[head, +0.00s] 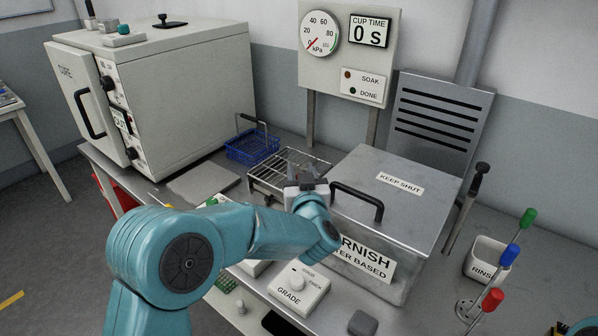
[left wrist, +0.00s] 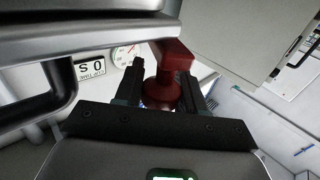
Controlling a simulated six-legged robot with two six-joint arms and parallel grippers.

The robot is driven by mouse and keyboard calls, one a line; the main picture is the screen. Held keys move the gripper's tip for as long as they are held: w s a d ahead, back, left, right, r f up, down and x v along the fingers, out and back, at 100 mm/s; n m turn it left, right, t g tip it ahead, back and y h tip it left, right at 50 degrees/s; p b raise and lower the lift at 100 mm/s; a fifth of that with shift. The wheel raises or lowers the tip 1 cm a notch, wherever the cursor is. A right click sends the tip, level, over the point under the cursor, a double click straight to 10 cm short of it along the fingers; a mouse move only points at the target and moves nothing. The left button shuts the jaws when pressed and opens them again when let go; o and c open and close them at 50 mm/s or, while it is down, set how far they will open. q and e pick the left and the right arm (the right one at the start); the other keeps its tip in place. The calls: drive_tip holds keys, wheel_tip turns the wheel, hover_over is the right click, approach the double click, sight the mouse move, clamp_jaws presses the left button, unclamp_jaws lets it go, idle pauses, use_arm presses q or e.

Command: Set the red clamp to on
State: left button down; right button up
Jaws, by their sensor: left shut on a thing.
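The red clamp (left wrist: 172,56) shows in the left wrist view as a dark red bracket with a round knob below it, beside a grey metal edge. My left gripper (left wrist: 160,93) has one dark finger on each side of the knob and is shut on it. In the head view my left gripper (head: 306,183) is at the left edge of the grey varnish tank (head: 400,185), near the black lid handle. My gripper and arm hide the clamp there, and I cannot read its setting. My right gripper is not in view.
A wire rack (head: 270,172) and a blue basket (head: 251,146) stand left of the tank. A cure oven (head: 185,95) is at the back left. A grade box (head: 298,290) is in front. Rods with coloured knobs and a rinse cup (head: 482,262) stand at right.

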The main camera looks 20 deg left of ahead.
use_arm(q)
drive_tip(key=shift+r, duration=0.1)
idle(0.4)
drive_tip(key=c, duration=0.7)
unclamp_jaws()
drive_tip(key=shift+c, duration=0.2)
drive_tip(key=shift+d, duration=0.1)
drive_tip(key=b+v, duration=0.3)
drive_tip(key=v, duration=1.3)
drive_tip(key=shift+d, duration=0.2)
drive_tip(key=shift+c, duration=0.3)
